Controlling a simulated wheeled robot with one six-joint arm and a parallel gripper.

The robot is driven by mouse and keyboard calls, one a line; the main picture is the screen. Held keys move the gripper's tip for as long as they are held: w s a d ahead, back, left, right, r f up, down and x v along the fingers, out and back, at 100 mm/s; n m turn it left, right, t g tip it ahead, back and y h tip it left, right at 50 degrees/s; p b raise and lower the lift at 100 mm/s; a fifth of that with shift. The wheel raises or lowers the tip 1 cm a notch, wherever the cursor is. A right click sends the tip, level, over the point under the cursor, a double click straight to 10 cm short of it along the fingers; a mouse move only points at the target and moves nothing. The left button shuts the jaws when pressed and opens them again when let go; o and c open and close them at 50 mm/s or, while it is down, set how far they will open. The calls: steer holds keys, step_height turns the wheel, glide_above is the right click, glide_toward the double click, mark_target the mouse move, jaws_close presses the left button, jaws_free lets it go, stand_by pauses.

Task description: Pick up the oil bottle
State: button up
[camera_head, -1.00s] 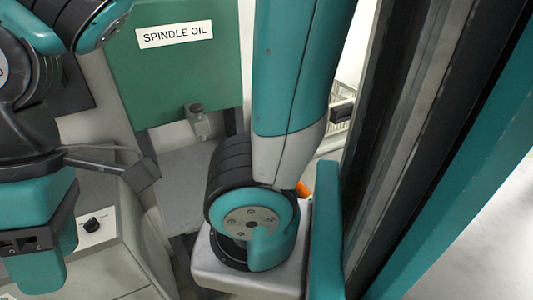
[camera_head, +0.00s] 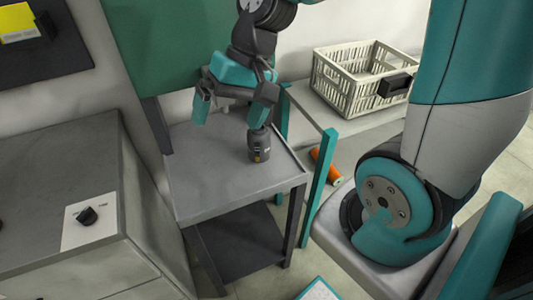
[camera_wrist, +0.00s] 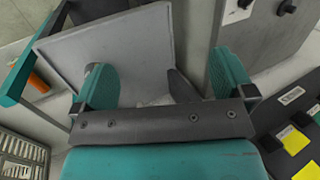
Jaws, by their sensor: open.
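A small dark grey bottle (camera_head: 259,145), which looks like the oil bottle, stands upright near the right edge of a small grey side table (camera_head: 210,195). My gripper (camera_head: 232,110) is open above this table, fingers pointing down. Its right finger is just over the bottle in the head view, hiding part of its top; I cannot tell if they touch. In the wrist view, the open gripper (camera_wrist: 165,80) has nothing clasped.
A cream crate (camera_head: 345,85) sits on a bench at the back right. An orange cylinder (camera_head: 325,165) lies beside the teal post (camera_head: 318,190). A grey cabinet with a black knob (camera_head: 87,216) stands at the left. The rest of the side table's top is clear.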

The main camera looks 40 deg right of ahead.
steer(key=w+d+f+m+t+y+b, duration=0.1)
steer(key=w+d+f+m+b, duration=0.15)
steer(key=d+f+m, duration=0.35)
steer(key=w+d+f+m+b, duration=0.25)
steer(key=d+f, duration=0.35)
steer(key=f, duration=0.3)
steer(key=m+t+y, duration=0.5)
steer(key=m+t, duration=0.2)
steer(key=m, duration=0.8)
glide_toward(266, 129)
steer(key=x, duration=0.8)
steer(key=p+x, duration=0.1)
steer(key=x, duration=0.3)
steer(key=shift+s+a+r, duration=0.1)
steer(key=shift+a+r, duration=0.15)
steer(key=c, duration=1.1)
steer(key=shift+c, duration=0.7)
